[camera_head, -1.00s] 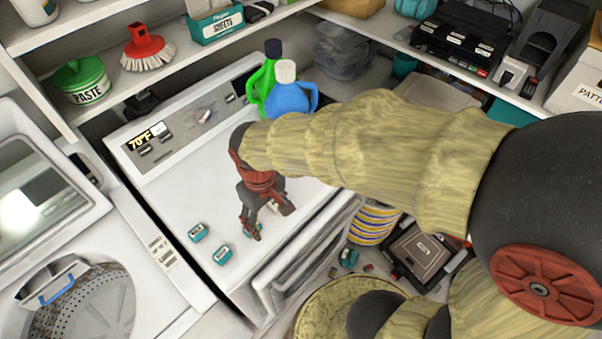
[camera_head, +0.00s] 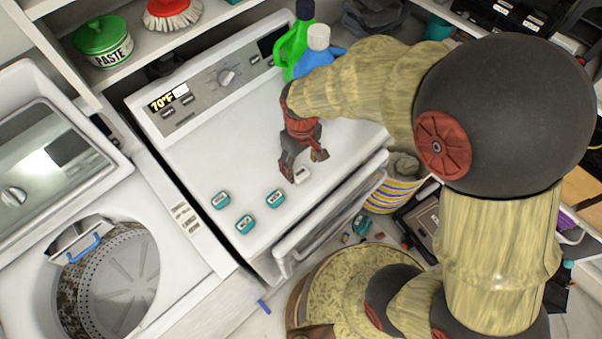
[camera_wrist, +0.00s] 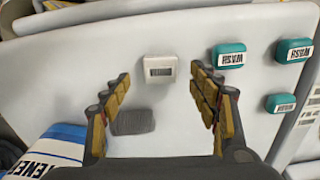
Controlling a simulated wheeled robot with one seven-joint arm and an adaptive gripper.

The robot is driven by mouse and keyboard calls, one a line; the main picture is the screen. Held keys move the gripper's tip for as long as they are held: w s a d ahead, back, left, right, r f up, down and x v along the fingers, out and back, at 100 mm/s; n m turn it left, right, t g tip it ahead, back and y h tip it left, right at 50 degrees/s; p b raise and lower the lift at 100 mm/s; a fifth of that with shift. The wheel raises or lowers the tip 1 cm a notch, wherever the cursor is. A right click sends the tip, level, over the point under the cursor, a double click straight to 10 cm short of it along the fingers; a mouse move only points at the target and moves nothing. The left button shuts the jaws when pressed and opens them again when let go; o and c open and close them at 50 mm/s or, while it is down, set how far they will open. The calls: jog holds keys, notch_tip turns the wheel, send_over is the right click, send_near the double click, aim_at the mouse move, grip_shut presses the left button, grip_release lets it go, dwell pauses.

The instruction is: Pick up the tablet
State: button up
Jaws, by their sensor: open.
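Three small teal tablet-like blocks with white labels lie on the white dryer top (camera_head: 215,160): a left one (camera_head: 220,200), a front one (camera_head: 245,224) and a right one (camera_head: 275,199). They also show at the right in the wrist view (camera_wrist: 229,56). A similar white block with a barcode label (camera_wrist: 160,69) lies apart from them; it also shows in the head view (camera_head: 301,174). I cannot tell which block the task means. My gripper (camera_head: 303,158) is open and empty above the dryer. In the wrist view, the white block is beyond the gap between its fingertips (camera_wrist: 160,80).
Green (camera_head: 294,45) and blue (camera_head: 318,52) bottles stand at the back of the dryer. A striped basket (camera_head: 386,190) is at its right. The open washer (camera_head: 115,275) is at left. A grey patch (camera_wrist: 133,121) lies between the fingers; I cannot tell what it is.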

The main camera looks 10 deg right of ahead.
aim_at(301, 176)
notch_tip(301, 176, down, 4)
jog(key=shift+r+b, duration=0.1)
jog(key=shift+b, duration=0.2)
jog(key=shift+a, duration=0.1)
jog(key=c, duration=0.3)
jog(key=c, duration=0.8)
jog(key=shift+o, duration=0.2)
